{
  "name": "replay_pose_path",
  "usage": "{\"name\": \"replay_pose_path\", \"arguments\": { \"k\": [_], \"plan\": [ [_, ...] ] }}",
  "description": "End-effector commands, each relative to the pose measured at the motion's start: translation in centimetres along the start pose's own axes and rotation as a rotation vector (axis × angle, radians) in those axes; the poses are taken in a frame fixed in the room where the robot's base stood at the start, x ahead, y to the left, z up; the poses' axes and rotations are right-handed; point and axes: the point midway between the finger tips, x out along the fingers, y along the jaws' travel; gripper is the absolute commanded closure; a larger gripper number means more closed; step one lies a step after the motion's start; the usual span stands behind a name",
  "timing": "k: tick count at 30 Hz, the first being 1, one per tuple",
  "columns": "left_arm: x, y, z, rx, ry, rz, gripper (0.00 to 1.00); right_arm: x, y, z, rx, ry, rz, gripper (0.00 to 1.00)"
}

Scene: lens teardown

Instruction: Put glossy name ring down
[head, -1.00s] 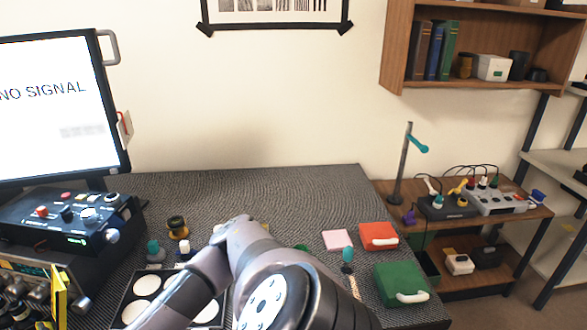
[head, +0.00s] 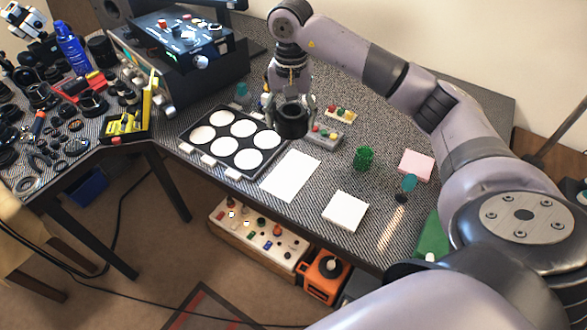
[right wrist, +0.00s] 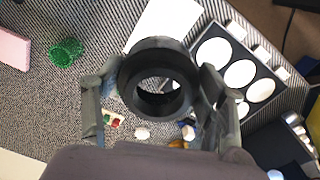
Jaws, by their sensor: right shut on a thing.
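The glossy name ring, a thick black ring (head: 292,121), is held by my right gripper (head: 292,108) above the patterned table. It hangs near the right end of a black tray (head: 222,132) with several round white pads. In the right wrist view the ring (right wrist: 158,62) sits between the two fingers of the right gripper (right wrist: 157,88), its open hole facing the camera. The ring appears clear of the table. A white sheet (head: 291,176) lies in front of it. My left gripper is not in view.
A green ribbed piece (head: 363,158), a pink pad (head: 417,165) and a white block (head: 345,211) lie to the right. A small holder with coloured knobs (head: 341,115) is behind the ring. A control box (head: 185,45) stands at the back left. Bare table lies between sheet and green piece.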

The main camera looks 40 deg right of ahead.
Motion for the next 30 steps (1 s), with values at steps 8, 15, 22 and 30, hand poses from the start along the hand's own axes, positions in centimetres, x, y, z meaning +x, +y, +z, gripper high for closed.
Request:
{"name": "replay_pose_path", "arguments": {
  "k": [8, 15, 22, 30],
  "plan": [
    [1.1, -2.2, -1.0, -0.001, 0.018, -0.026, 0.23, -2.0, 0.7, -2.4, 0.153, -0.002, 0.006, 0.62],
    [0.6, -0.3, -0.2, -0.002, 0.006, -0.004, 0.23, 4.1, 0.8, -2.3, 0.152, -0.004, 0.009, 0.62],
    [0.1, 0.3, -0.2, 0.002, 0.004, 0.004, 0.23, 9.8, 0.8, -2.3, 0.152, -0.002, 0.007, 0.62],
    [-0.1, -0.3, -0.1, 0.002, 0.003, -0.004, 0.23, 12.5, 0.7, -2.5, 0.152, 0.002, 0.003, 0.62]
  ]
}}
